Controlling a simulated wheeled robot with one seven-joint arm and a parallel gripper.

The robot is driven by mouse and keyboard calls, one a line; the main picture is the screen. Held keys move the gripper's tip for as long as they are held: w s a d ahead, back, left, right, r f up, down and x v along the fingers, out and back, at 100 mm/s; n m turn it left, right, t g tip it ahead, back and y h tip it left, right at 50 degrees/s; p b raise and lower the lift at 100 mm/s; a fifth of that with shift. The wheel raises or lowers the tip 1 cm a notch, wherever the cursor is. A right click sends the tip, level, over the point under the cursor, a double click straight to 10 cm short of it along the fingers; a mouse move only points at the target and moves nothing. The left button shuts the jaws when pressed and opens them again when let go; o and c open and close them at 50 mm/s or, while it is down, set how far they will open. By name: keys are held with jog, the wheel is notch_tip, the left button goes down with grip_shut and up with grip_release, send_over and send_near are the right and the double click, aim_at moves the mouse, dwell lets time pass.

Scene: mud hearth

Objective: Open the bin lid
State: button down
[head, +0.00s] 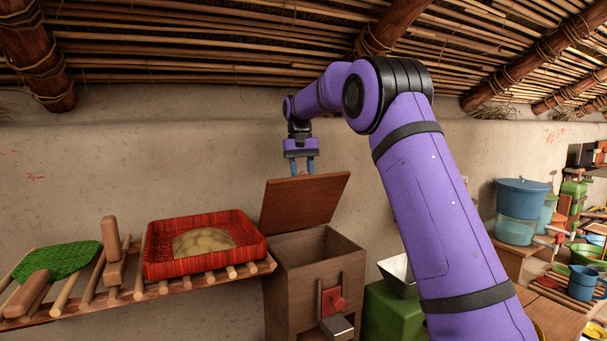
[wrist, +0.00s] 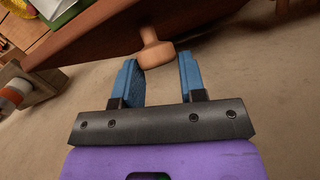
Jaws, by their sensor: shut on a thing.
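The bin (head: 318,262) is a brown wooden box against the mud wall, with a red fitting and a grey spout on its front. Its flat wooden lid (head: 305,202) stands tilted up at the back, leaving the top open. My gripper (head: 303,169) is at the lid's upper edge. In the wrist view the lid's underside or face (wrist: 105,35) crosses the top, and its pale round knob (wrist: 155,52) sits between the blue fingertips of my gripper (wrist: 160,62). The gripper is shut on this knob. The knob is hidden in the head view.
A slatted shelf (head: 185,284) left of the bin bears a red basket (head: 160,262) of pale round food and a green woven mat (head: 55,260). A green block (head: 388,312) with a metal hopper stands right of the bin. Blue-lidded containers (head: 520,205) stand farther right.

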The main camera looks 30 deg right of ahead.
jog(key=shift+w+a+f, duration=0.25)
jog(key=shift+a+f, duration=0.05)
jog(key=shift+a, duration=0.1)
jog(key=c, duration=1.1)
grip_release()
jog(key=o, duration=0.3)
jog(key=shift+w+a+f, duration=0.1)
jog(key=shift+w+a, duration=0.05)
jog(key=shift+o, duration=0.2)
jog(key=s+a+r, duration=0.1)
jog(key=s+r, duration=0.1)
jog(key=s, duration=0.6)
jog(key=s+a+r, duration=0.1)
jog(key=s+r, duration=0.2)
jog(key=s, duration=0.5)
jog(key=shift+a+r, duration=0.15)
jog(key=shift+a, duration=0.05)
